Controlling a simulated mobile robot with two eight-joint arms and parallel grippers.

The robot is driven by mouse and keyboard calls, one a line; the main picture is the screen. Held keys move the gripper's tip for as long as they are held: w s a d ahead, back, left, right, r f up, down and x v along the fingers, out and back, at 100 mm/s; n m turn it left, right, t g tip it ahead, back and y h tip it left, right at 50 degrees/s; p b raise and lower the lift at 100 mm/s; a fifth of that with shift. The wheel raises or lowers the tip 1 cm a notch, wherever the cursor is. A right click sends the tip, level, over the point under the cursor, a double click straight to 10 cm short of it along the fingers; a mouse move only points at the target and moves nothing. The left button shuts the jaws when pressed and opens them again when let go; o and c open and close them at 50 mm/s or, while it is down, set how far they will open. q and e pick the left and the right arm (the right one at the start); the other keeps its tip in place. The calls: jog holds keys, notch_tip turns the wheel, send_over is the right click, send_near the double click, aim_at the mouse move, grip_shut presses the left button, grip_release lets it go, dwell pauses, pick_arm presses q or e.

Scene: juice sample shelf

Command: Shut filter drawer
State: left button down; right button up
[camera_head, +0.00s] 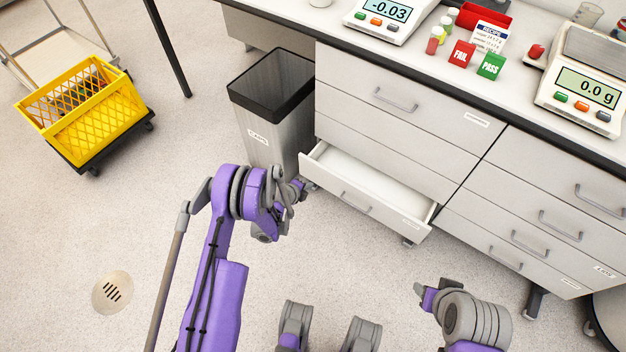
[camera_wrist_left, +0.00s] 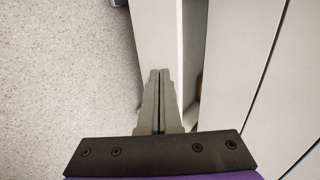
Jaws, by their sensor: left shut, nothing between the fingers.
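The filter drawer (camera_head: 375,205) is the lowest drawer of the left cabinet column and stands pulled out, with its pale, empty-looking inside showing. Its front has a bar handle (camera_head: 356,203) and a small label. My left gripper (camera_head: 299,187) is at the left end of the drawer front, low near the floor. In the left wrist view its fingers (camera_wrist_left: 160,73) are together and empty, pointing along the white drawer front (camera_wrist_left: 154,32). I cannot tell whether they touch it.
A grey bin (camera_head: 268,125) stands left of the open drawer, close behind my left gripper. The drawers above (camera_head: 385,145) and the right column (camera_head: 520,235) are closed. A yellow crate (camera_head: 85,105) on a dolly is at the far left. The floor in front is clear.

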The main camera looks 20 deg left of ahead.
pick_arm(q)
jog(key=shift+w+d+r+b+x, duration=0.1)
jog(key=shift+w+r+b+x, duration=0.25)
jog(key=shift+x, duration=1.75)
jog(key=shift+w+d+r+b+x, duration=0.1)
jog(key=shift+w+r+b+x, duration=0.2)
jog(key=shift+x, duration=1.8)
jog(key=shift+w+d+r+b+x, duration=0.15)
jog(key=shift+w+r+b+x, duration=0.2)
jog(key=shift+x, duration=1.75)
pick_arm(e)
notch_tip(320, 180, down, 2)
jog(key=shift+f, duration=0.1)
jog(key=shift+w, duration=0.1)
